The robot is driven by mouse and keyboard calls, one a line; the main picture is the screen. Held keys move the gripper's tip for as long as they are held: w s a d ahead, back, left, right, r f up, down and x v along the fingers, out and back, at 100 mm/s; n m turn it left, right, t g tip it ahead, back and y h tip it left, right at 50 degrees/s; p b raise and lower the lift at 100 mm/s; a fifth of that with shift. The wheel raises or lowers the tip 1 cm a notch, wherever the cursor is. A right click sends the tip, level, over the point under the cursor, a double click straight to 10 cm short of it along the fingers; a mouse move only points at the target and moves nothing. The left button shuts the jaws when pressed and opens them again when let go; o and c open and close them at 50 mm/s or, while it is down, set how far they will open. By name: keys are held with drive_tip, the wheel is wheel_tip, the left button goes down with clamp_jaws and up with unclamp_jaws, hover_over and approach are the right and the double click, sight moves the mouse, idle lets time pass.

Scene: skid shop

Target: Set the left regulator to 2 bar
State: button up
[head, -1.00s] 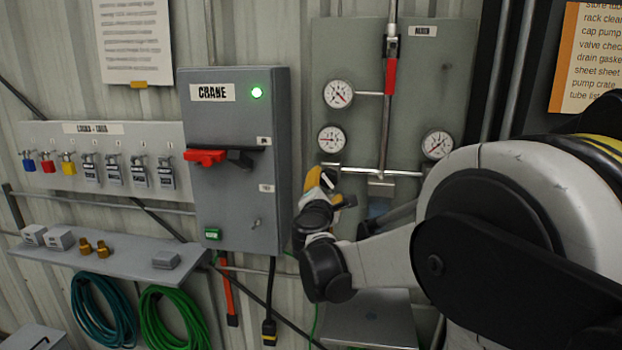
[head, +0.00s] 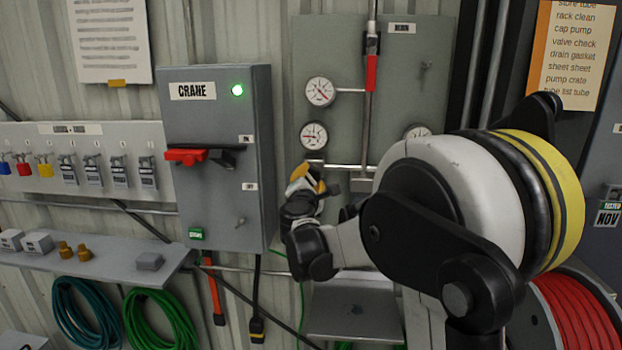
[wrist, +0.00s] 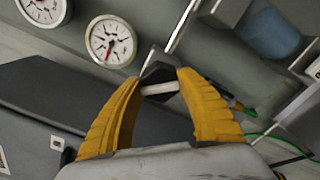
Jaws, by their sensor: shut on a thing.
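My gripper (head: 305,184) is at the lower left of the grey air panel (head: 423,80), just below the lower left gauge (head: 313,135). In the wrist view its two yellow fingers (wrist: 162,88) are closed around a dark faceted knob (wrist: 157,68), which I take for the left regulator's. The fingers hide part of it. The lower left gauge also shows in the wrist view (wrist: 111,41), with a red needle; its scale is too small to read surely. The right gauge (head: 417,131) is partly hidden by my arm.
The crane box (head: 217,215) with its red handle (head: 185,156) stands close left of my gripper. An upper gauge (head: 320,91) and a red-handled valve (head: 371,73) are above. A grey shelf (head: 110,260) is at lower left, a red hose reel (head: 580,310) at lower right.

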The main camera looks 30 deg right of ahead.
drive_tip(key=m+b, duration=0.2)
drive_tip(key=m, duration=0.2)
drive_tip(key=shift+m, duration=0.4)
drive_tip(key=shift+m+b, duration=0.85)
drive_tip(key=shift+m, duration=1.65)
drive_tip(key=o, duration=1.2)
drive_tip(key=v, duration=1.2)
